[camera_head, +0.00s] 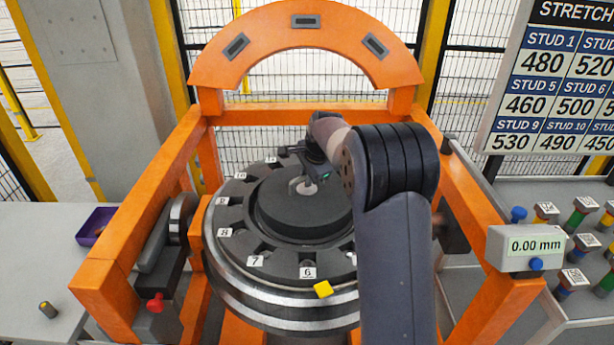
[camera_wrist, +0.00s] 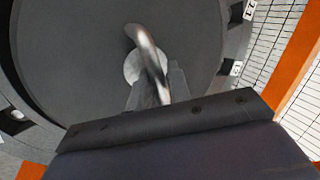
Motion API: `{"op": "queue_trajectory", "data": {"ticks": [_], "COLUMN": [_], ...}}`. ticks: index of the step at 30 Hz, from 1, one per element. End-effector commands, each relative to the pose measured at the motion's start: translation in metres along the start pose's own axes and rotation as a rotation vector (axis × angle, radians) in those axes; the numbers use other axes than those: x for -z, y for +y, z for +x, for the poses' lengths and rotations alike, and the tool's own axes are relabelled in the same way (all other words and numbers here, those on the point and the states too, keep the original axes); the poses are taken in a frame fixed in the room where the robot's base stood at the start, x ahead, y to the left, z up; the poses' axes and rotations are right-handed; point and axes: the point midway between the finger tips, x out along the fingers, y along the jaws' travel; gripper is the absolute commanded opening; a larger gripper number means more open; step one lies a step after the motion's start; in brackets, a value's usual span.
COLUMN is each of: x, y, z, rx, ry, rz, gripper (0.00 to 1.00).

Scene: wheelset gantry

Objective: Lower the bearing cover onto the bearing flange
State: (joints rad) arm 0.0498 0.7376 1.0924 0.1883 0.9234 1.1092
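The bearing cover (camera_head: 300,222) is a dark round disc with a curved metal handle at its centre. It lies level inside the numbered ring of the bearing flange (camera_head: 262,284). I cannot tell whether its underside touches the flange or hangs slightly above it. My gripper (camera_head: 308,183) is over the middle of the cover, at the handle. In the wrist view the fingers of my gripper (camera_wrist: 158,92) stand on both sides of the handle (camera_wrist: 148,48), closed on it. The cover (camera_wrist: 75,50) fills much of that view. My arm hides the flange's right side.
An orange gantry frame (camera_head: 305,116) with an arch surrounds the flange. A gauge reading 0.00 mm (camera_head: 536,246) is at right, beside a table with coloured tools. A purple bin (camera_head: 94,227) is on the left table.

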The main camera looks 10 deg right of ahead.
Motion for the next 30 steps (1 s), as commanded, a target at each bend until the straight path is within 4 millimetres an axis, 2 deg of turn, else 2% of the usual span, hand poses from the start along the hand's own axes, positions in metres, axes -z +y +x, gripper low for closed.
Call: {"op": "queue_trajectory", "data": {"ticks": [1,7,14,17,30], "x": [0.000,0.000,0.000,0.000,0.000], "y": [0.000,0.000,0.001,0.001,0.000], "z": [0.000,0.000,0.000,-0.006,-0.088], "rx": [0.000,-0.001,-0.003,0.000,0.002], "ry": [0.000,0.000,-0.001,0.000,0.001], "rz": [0.000,0.000,0.000,0.000,0.000], "gripper": [0.23,0.38,0.38,0.38,0.38]}}
